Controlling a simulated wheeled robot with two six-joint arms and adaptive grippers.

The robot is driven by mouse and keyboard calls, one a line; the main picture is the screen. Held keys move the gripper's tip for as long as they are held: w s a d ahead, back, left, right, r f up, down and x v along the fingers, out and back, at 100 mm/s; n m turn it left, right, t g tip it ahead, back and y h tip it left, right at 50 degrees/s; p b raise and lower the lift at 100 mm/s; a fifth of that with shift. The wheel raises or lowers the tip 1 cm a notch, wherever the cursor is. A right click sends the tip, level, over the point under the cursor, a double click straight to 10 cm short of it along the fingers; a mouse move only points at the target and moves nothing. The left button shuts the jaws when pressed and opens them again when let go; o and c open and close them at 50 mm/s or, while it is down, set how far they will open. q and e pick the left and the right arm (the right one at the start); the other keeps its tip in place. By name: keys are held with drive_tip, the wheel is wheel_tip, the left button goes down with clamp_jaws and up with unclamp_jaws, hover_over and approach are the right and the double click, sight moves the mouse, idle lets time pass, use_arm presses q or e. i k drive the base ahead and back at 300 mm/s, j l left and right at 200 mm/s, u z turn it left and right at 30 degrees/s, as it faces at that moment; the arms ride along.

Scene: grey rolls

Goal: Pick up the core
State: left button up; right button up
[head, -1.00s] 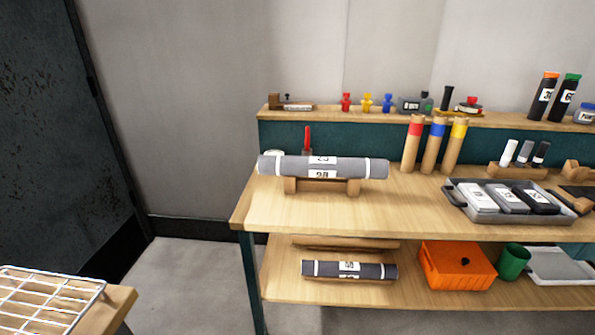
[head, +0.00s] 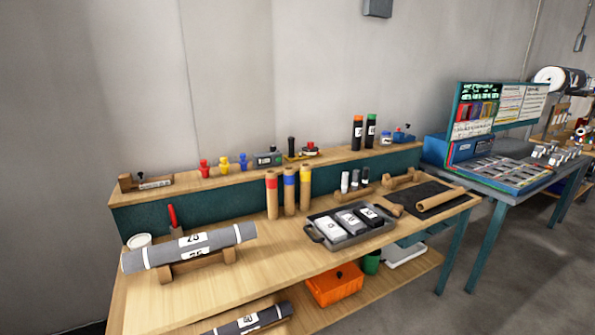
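A bare brown cardboard tube (head: 441,199), which looks like a core, lies on a dark mat (head: 422,190) at the right end of the wooden bench (head: 245,262). Three upright cardboard tubes stand near the bench's middle, with a red band (head: 271,200), a blue band (head: 290,196) and a yellow band (head: 305,194). I cannot tell from the picture which tube the task means. Neither of my grippers is in the head view.
A grey labelled roll (head: 190,247) rests on a wooden cradle at the bench's left. A grey tray (head: 316,233) holds several labelled blocks. An orange box (head: 334,286) and another grey roll (head: 245,322) are on the lower shelf. A teal-legged table (head: 497,205) adjoins at right.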

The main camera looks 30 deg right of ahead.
sight(436, 200)
drive_tip(key=z, duration=1.95)
